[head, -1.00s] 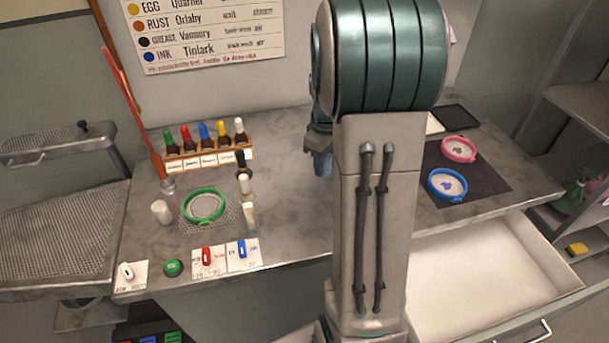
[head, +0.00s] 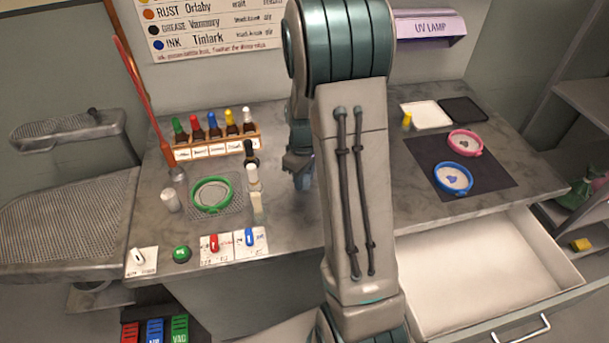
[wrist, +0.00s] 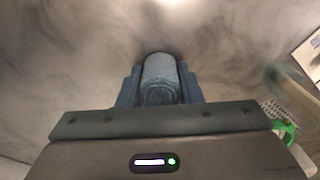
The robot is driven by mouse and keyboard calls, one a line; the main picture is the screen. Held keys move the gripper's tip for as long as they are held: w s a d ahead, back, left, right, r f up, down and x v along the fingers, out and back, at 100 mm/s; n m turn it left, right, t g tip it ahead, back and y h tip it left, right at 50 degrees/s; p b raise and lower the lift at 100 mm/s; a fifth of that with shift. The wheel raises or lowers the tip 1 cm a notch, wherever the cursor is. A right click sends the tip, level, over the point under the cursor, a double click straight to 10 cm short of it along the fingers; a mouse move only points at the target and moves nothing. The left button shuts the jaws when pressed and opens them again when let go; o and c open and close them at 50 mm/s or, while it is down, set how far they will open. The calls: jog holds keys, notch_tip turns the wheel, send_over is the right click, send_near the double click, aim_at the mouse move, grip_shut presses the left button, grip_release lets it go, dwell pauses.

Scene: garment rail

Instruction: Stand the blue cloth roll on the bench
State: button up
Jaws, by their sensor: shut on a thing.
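In the head view my gripper (head: 298,170) is over the middle of the bench (head: 290,225), right of the dark bottle. My arm hides part of the gripper there, and a bit of blue shows at its lower end.
A dark bottle (head: 251,152) and white-capped bottles stand left of my gripper. A green hoop (head: 212,195) lies on a mesh plate. A rack of colored bottles (head: 215,140) stands behind. A dark mat (head: 430,150) with pink and blue hoops lies right. A drawer (head: 480,260) stands open.

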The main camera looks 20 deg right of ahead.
jog(key=shift+f, duration=0.1)
jog(key=o, duration=0.5)
jog(key=shift+f, duration=0.1)
jog(key=o, duration=0.4)
jog(key=shift+o, duration=0.2)
